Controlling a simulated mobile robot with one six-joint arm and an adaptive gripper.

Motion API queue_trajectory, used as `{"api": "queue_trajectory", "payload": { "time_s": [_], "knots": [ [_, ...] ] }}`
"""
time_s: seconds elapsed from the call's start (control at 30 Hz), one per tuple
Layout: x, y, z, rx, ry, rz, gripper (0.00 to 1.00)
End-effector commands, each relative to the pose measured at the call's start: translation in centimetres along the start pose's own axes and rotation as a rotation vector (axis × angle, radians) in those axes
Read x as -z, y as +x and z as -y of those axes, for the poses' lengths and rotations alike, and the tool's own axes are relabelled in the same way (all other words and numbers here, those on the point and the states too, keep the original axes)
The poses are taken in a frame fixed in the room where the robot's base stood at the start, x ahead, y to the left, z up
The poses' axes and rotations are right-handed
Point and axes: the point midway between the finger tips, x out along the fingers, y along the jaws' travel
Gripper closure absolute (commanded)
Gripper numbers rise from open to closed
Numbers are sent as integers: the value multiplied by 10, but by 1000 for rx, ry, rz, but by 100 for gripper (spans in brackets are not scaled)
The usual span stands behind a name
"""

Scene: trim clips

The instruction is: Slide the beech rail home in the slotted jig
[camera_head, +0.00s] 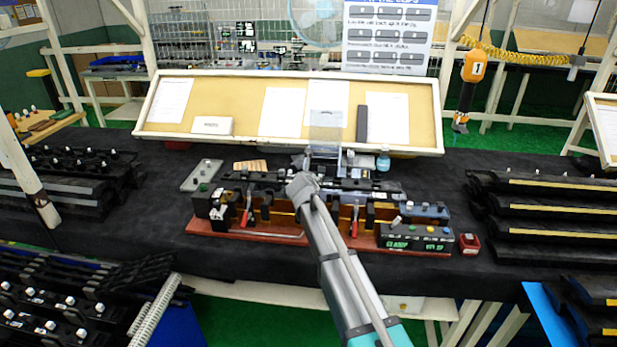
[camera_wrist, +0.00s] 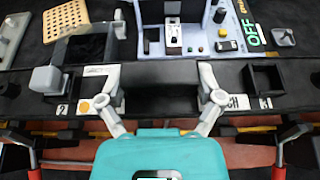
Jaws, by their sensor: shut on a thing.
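My gripper (camera_wrist: 160,88) is over the middle of a long dark bar (camera_wrist: 238,92), its two grey fingers set apart on either side of a dark middle section of it. The bar has open square sockets and small white labels. In the head view my gripper (camera_head: 302,186) reaches down at the back of the jig (camera_head: 205,226), which has a red-brown base, dark uprights and red-handled clamps. Thin tan strips (camera_wrist: 52,126) show under the bar; I cannot tell whether they belong to the beech rail. My gripper hides the jig's middle.
A control box (camera_head: 415,238) with green lettering stands at the jig's front right, beside a small red box (camera_head: 469,243). A grey plate (camera_head: 202,175) and a perforated tan board (camera_head: 250,166) lie behind left. Dark trims are stacked at right (camera_head: 550,210). A tilted pinboard (camera_head: 240,100) stands behind.

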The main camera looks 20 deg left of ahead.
Motion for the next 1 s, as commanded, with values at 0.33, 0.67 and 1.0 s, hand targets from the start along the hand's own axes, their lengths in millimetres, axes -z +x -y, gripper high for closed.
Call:
{"api": "queue_trajectory", "payload": {
  "time_s": [0.33, 0.67, 1.0],
  "knots": [
    [14, 6, -1, -1, -1, 1, 76],
    [32, 13, -2, -2, -1, 1, 76],
    [49, 20, -3, -3, -1, 1, 76]
  ]
}}
